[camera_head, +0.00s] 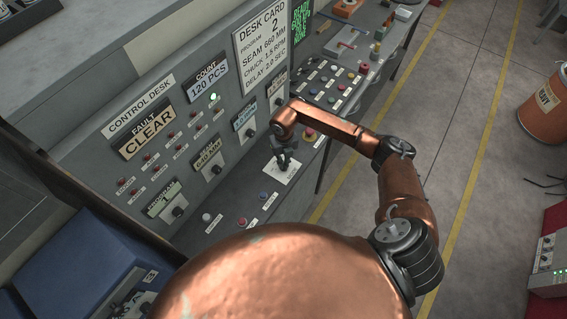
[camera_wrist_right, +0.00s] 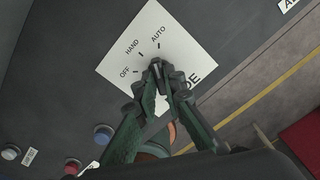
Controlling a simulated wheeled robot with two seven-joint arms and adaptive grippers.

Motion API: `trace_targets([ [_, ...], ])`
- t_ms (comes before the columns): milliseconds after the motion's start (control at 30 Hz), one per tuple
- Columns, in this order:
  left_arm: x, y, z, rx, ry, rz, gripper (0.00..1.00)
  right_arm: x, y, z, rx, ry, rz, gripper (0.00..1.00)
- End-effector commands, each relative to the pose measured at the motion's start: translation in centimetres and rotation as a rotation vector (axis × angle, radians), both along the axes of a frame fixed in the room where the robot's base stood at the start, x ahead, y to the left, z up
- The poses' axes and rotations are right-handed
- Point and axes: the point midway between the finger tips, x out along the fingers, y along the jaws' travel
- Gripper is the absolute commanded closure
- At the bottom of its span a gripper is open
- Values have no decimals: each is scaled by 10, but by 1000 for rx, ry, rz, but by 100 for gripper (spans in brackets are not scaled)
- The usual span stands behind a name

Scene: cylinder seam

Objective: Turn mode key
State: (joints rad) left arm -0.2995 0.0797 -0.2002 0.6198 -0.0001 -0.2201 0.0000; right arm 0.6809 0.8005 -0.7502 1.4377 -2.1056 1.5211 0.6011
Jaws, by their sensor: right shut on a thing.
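The white mode plate (camera_head: 282,174) lies on the sloped desk panel. In the right wrist view the plate (camera_wrist_right: 128,65) shows the marks OFF, HAND and AUTO around the key; its lower word is partly covered by a finger. My right gripper (camera_head: 284,162) is over the plate with its fingers down on it. In the right wrist view the gripper (camera_wrist_right: 160,75) is shut on the grey mode key (camera_wrist_right: 156,63). The fingers hide most of the key, and I cannot tell for sure which mark it points at. My left gripper is out of view.
The control desk (camera_head: 235,175) has several knobs, lamps and labels behind the plate. A blue button (camera_head: 263,196) and a red button (camera_head: 242,221) sit left of the plate. An emergency button (camera_head: 310,134) is close to my right forearm. Open floor is on the right.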

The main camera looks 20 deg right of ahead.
Motion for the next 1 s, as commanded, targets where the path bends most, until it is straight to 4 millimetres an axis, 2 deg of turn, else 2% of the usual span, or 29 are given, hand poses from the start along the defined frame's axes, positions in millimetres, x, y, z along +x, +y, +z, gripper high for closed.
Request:
trace_targets([
  [400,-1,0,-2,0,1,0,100,1,-1,1,-1,-1,-206,100],
  [967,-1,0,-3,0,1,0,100,1,-1,1,0,-2,-241,100],
  [1000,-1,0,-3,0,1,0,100,1,-1,1,0,-2,-241,89],
])
